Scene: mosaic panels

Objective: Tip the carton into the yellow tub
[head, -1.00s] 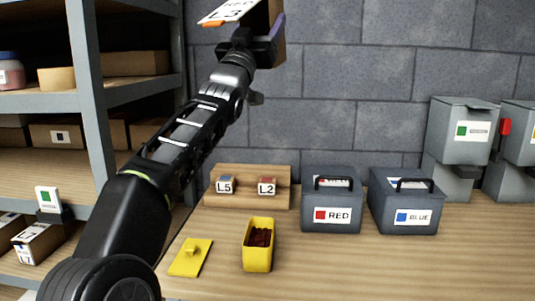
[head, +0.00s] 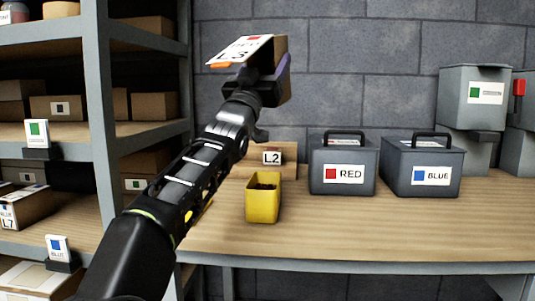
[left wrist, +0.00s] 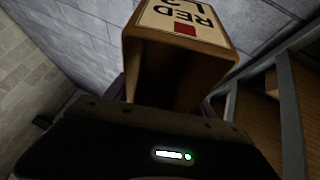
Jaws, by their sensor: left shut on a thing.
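The carton (head: 281,50) is brown cardboard with a white label bearing a red square and what reads as L3. My left gripper (head: 270,84) is shut on it and holds it high in front of the wall. In the left wrist view the carton (left wrist: 183,22) shows an open end facing the camera, its inside dark; I cannot tell what is in it. The yellow tub (head: 262,205) stands open on the bench, well below the carton, with dark reddish stuff inside. The yellow lid (head: 199,211) is mostly hidden behind my left arm. My right gripper is not in view.
A RED box (head: 343,190) and a BLUE box (head: 421,190) with handles stand right of the tub. A wooden rack (head: 286,149) with an L2 tag is behind it. Grey bins (head: 472,105) are at the right. Shelving (head: 97,90) fills the left. The bench front is clear.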

